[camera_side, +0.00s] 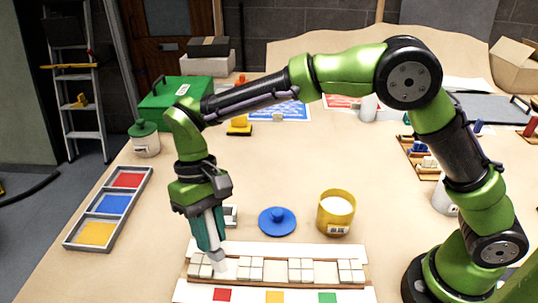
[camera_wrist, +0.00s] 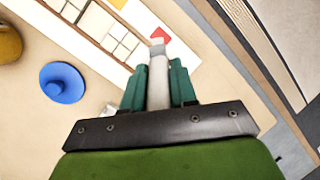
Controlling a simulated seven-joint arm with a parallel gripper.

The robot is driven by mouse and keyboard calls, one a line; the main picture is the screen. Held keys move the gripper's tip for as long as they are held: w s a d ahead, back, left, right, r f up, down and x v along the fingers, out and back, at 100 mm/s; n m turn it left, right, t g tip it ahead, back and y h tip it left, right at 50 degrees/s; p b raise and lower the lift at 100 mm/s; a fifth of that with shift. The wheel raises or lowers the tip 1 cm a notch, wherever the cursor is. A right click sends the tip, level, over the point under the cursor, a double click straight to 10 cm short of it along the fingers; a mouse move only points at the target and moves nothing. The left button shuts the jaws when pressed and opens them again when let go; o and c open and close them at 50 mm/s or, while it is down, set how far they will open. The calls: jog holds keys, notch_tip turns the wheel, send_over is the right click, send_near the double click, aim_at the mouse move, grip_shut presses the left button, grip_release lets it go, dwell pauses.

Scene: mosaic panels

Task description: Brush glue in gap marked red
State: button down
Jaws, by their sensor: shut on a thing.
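My gripper (camera_side: 211,250) points down, shut on a pale brush (camera_side: 219,262); both also show in the wrist view, the gripper (camera_wrist: 159,67) and the brush (camera_wrist: 158,88). The mosaic panel (camera_side: 280,262) lies at the front, with groups of white tiles separated by gaps. The brush tip is low at the left gap, above the red mark (camera_side: 222,295); I cannot tell whether it touches. In the wrist view the tip partly covers the red mark (camera_wrist: 163,34). Yellow (camera_side: 274,297) and green (camera_side: 327,298) marks sit farther right. A yellow pot (camera_side: 337,222) with white contents stands open behind the panel.
A blue lid (camera_side: 277,221) lies left of the pot. A tray (camera_side: 108,208) with red, blue and yellow compartments is at the left. A lidded jar (camera_side: 145,140) and a green box (camera_side: 172,105) stand behind. The table between lid and tray is mostly clear.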

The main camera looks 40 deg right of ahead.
aim_at(206, 216)
jog(key=shift+r, duration=1.55)
